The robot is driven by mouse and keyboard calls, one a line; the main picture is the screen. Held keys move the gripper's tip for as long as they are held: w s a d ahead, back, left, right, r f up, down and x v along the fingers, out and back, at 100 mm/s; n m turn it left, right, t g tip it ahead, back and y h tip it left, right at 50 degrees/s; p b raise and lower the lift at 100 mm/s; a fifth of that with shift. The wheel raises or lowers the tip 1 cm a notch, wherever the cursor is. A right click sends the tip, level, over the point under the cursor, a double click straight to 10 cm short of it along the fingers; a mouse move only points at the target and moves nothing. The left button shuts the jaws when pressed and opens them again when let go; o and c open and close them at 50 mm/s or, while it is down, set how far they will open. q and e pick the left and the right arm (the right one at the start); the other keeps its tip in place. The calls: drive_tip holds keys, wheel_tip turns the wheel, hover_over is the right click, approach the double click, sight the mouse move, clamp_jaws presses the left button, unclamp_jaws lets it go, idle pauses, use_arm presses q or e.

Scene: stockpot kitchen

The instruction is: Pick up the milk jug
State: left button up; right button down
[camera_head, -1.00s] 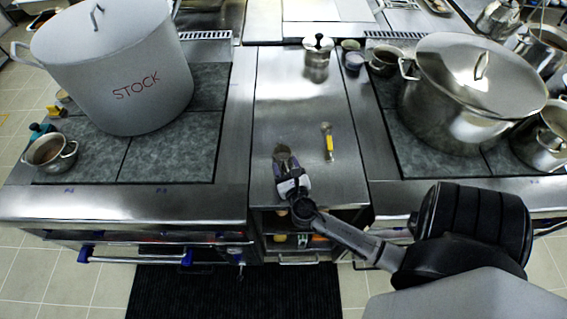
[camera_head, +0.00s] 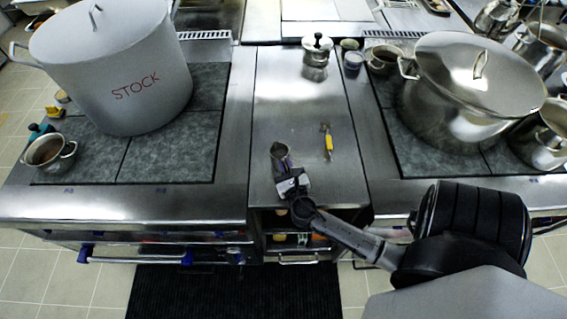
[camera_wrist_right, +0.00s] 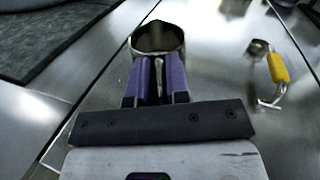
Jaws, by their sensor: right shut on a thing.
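The milk jug (camera_head: 281,152) is a small steel jug near the front of the middle steel counter. In the right wrist view its open round mouth (camera_wrist_right: 157,37) shows just beyond the purple fingers. My right gripper (camera_head: 285,168) reaches in from the right and is shut on the jug's near side, at what looks like its handle (camera_wrist_right: 159,75) between the fingers. The jug looks upright; I cannot tell whether its base touches the counter. My left gripper is not in view.
A yellow-handled tool (camera_head: 329,143) lies to the right of the jug. A moka pot (camera_head: 317,52) stands farther back. A white stock pot (camera_head: 115,70) stands on the left stove and a lidded steel pot (camera_head: 462,105) on the right one. The counter around the jug is mostly clear.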

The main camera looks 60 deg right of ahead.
drive_tip(key=shift+r, duration=0.45)
drive_tip(key=r+p, duration=0.1)
drive_tip(key=r, duration=0.1)
drive_tip(key=s+r+p, duration=0.1)
drive_tip(key=r, duration=0.1)
drive_tip(key=shift+d, duration=0.15)
drive_tip(key=s+d+r+p, duration=0.1)
drive_tip(key=s+d+r, duration=0.2)
drive_tip(key=s+r, duration=0.3)
drive_tip(key=s, duration=0.4)
